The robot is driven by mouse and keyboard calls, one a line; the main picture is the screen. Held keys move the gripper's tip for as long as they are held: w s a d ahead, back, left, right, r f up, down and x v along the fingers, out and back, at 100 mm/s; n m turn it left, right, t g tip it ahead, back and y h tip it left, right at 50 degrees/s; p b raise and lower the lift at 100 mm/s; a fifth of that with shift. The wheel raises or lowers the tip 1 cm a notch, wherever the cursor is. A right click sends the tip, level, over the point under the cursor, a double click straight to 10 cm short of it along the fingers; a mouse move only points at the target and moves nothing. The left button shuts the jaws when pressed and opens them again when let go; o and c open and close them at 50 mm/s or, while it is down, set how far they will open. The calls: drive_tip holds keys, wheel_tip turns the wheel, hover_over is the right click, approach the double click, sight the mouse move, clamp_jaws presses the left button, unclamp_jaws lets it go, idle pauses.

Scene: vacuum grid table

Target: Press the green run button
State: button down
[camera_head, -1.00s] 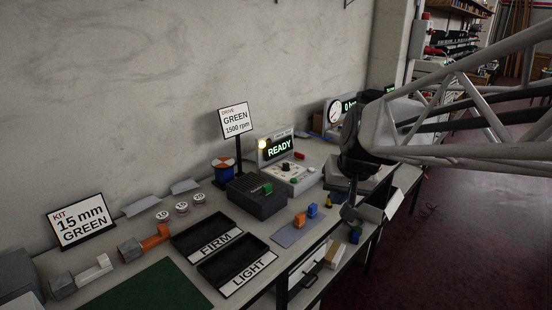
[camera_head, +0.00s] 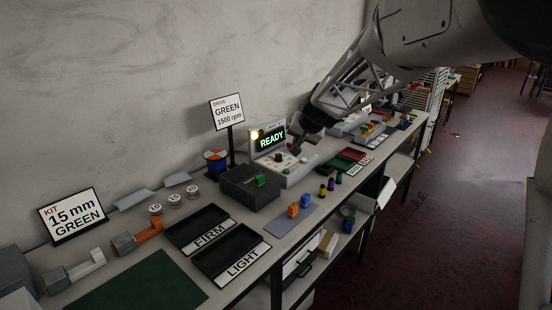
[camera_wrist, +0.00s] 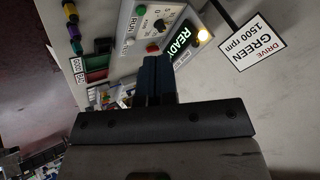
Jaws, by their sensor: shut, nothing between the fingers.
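The control box (camera_head: 292,171) stands on the bench with its screen (camera_head: 271,139) lit and reading READY. In the wrist view, the box panel (camera_wrist: 173,13) carries a green button (camera_wrist: 141,10), a dark knob (camera_wrist: 159,24) and a red button (camera_wrist: 152,47). My gripper (camera_wrist: 155,60) is shut and empty, with its fingertips close to the red button's side of the panel in the picture. In the head view, my gripper (camera_head: 296,149) hangs over the box's right part. I cannot tell whether it touches the panel. The green button is not clear in the head view.
A sign (camera_head: 227,112) reads DRIVE GREEN 1500 rpm. A dark box with a green block (camera_head: 260,180) stands left of the control box. Red and green trays (camera_head: 346,157) lie to its right. Orange and blue blocks (camera_head: 299,206) sit on a mat in front.

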drive_tip(key=m+t, duration=0.2)
hover_over(286, 171)
wheel_tip(286, 171, down, 10)
drive_tip(key=shift+w+d+r, duration=0.1)
drive_tip(key=shift+w+d, duration=0.15)
drive_tip(key=shift+d, duration=0.15)
drive_tip(key=shift+f, duration=4.4)
drive_tip(key=shift+f, duration=0.95)
drive_tip(key=shift+r, duration=0.9)
